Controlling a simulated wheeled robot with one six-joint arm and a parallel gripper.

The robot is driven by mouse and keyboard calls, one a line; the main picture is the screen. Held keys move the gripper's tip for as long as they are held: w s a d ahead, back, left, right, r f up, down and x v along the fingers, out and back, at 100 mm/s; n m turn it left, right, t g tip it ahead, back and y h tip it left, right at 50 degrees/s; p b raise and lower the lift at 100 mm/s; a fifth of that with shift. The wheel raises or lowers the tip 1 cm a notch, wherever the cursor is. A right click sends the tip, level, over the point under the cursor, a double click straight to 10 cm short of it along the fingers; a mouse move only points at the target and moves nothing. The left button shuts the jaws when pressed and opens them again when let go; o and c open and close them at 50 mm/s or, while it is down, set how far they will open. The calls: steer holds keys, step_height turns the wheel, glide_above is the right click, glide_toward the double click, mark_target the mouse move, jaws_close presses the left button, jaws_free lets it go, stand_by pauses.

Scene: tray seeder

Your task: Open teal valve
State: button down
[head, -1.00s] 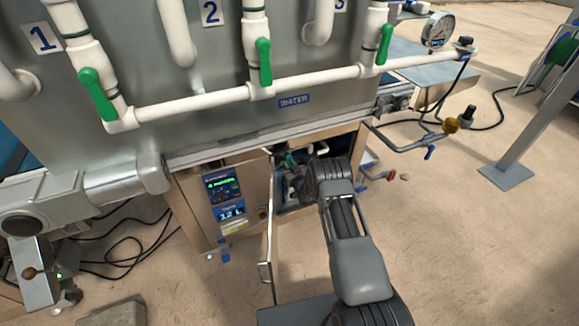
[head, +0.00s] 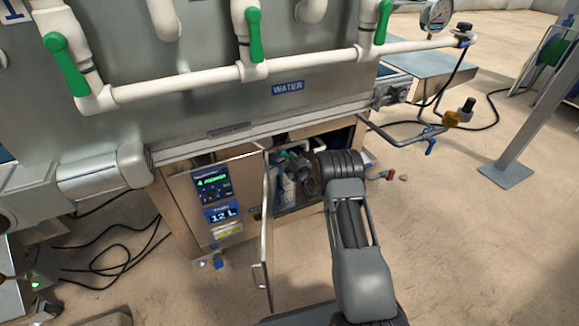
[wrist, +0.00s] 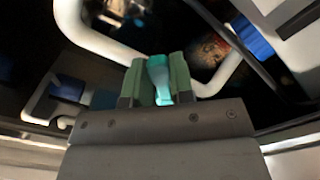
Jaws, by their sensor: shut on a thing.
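The teal valve handle (wrist: 159,78) stands between the two green-padded fingers of my gripper (wrist: 160,85) in the wrist view. The fingers are shut on it, with a pad against each side. A white pipe runs behind the handle. In the head view, my gripper (head: 294,170) reaches into the open cabinet (head: 262,205) under the tank. My wrist covers much of the opening there, and the valve's body and exact handle angle are hard to make out.
The cabinet door (head: 266,235) stands open just left of my arm. A display panel (head: 213,190) is on the cabinet front. Green-handled valves (head: 254,35) sit on white pipes above. A blue-handled pipe (head: 430,146) juts out at right.

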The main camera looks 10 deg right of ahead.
mark_target(291, 146)
steer(key=shift+w+d+r+n+b, duration=0.15)
steer(key=shift+r+n+b, duration=0.4)
steer(key=shift+n+b, duration=0.95)
steer(key=shift+s+d+r+n+b, duration=0.1)
steer(key=shift+d+r+n+b, duration=0.3)
steer(key=shift+n+b, duration=1)
steer(key=shift+w+d+r+n+b, duration=0.1)
steer(key=shift+r+n+b, duration=0.55)
steer(key=shift+n+b, duration=0.85)
steer(key=shift+r+n, duration=0.1)
steer(key=shift+n, duration=0.2)
steer(key=c, duration=1)
jaws_free()
steer(key=s+d+p, duration=0.1)
steer(key=s, duration=0.3)
steer(key=s+d+p, duration=0.1)
steer(key=s+p, duration=0.1)
steer(key=s, duration=0.3)
steer(key=s+p, duration=0.1)
steer(key=s, duration=0.3)
steer(key=shift+s+d, duration=0.25)
steer(key=shift+d, duration=0.15)
